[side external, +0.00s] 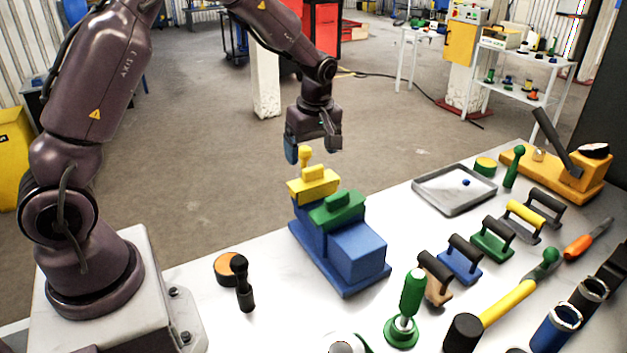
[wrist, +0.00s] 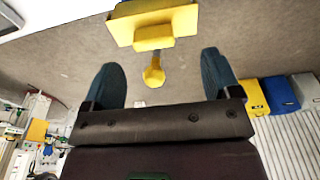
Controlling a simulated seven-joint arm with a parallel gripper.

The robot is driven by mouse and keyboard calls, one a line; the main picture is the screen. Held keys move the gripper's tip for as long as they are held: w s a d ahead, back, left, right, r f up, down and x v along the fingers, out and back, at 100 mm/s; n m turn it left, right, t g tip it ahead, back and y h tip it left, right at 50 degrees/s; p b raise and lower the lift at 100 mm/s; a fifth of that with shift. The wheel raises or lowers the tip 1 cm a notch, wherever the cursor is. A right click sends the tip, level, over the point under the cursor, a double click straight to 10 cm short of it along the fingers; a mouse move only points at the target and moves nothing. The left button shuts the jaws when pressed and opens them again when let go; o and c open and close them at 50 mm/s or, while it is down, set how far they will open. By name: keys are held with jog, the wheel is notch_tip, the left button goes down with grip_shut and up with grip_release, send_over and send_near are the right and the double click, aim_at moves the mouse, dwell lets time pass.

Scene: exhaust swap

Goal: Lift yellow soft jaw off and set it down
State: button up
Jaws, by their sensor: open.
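The yellow soft jaw (side external: 314,184) sits on the far end of the blue vise (side external: 340,247), beside the green soft jaw (side external: 337,211). It has a raised yellow block and a yellow knob (side external: 305,155) behind that. My gripper (side external: 313,148) is above and slightly behind the yellow jaw, pointing down, with its fingers apart around the knob's level. In the wrist view, the yellow jaw (wrist: 122,30) is at the top, beyond the fingertips. The yellow knob (wrist: 154,76) shows between the two spread fingers of my gripper (wrist: 165,75), with clear gaps on both sides. Nothing is held.
A grey tray (side external: 453,205) with a small blue item lies at the back of the table. Several handled blocks (side external: 460,262) and a green-handled stamp (side external: 405,305) stand to the right. An orange disc (side external: 226,268) and a black-handled tool (side external: 242,285) are near my base.

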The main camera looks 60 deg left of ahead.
aim_at(314, 168)
jog(key=f, duration=0.5)
jog(key=shift+w+a+f, duration=0.25)
jog(key=shift+w+f, duration=0.05)
jog(key=shift+w, duration=0.1)
jog(key=c, duration=1)
